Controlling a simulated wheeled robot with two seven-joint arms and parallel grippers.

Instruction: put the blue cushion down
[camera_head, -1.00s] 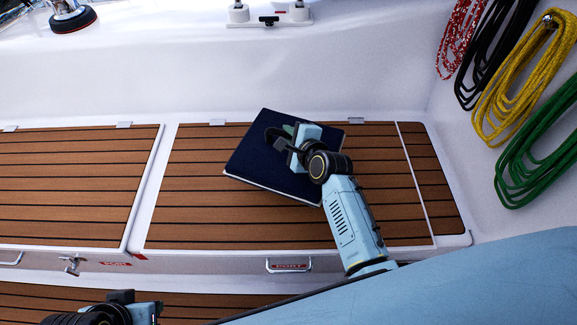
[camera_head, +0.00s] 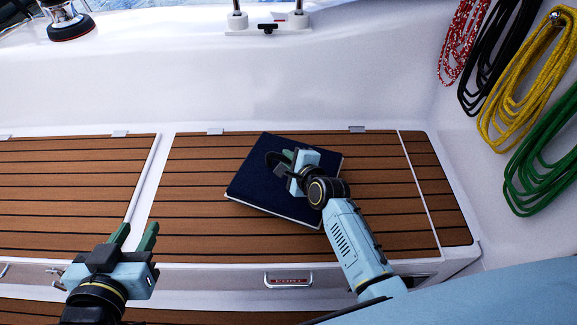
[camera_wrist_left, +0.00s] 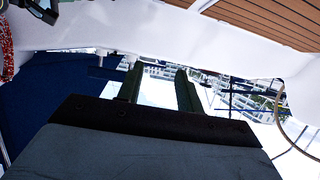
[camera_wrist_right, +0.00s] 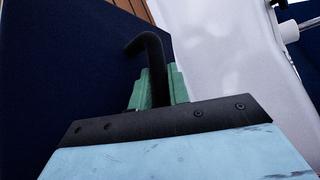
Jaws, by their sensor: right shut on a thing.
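The blue cushion (camera_head: 255,185) is a dark navy square with a pale edge, turned at an angle over the slatted wooden bench seat (camera_head: 385,215). I cannot tell whether it touches the slats. My right gripper (camera_head: 285,162) is over the cushion's upper right part, shut on it at a black loop. The right wrist view shows the cushion (camera_wrist_right: 75,75) filling the left side and the black loop (camera_wrist_right: 152,50) at the green fingers. My left gripper (camera_head: 137,232) is open and empty in front of the bench at the lower left; its fingers stand apart in the left wrist view (camera_wrist_left: 158,82).
Coiled ropes in red, black, yellow (camera_head: 525,85) and green (camera_head: 545,165) hang on the right wall. A winch (camera_head: 70,25) stands at the upper left. The bench's left section (camera_head: 70,185) is bare. A handle (camera_head: 288,279) is on the bench front.

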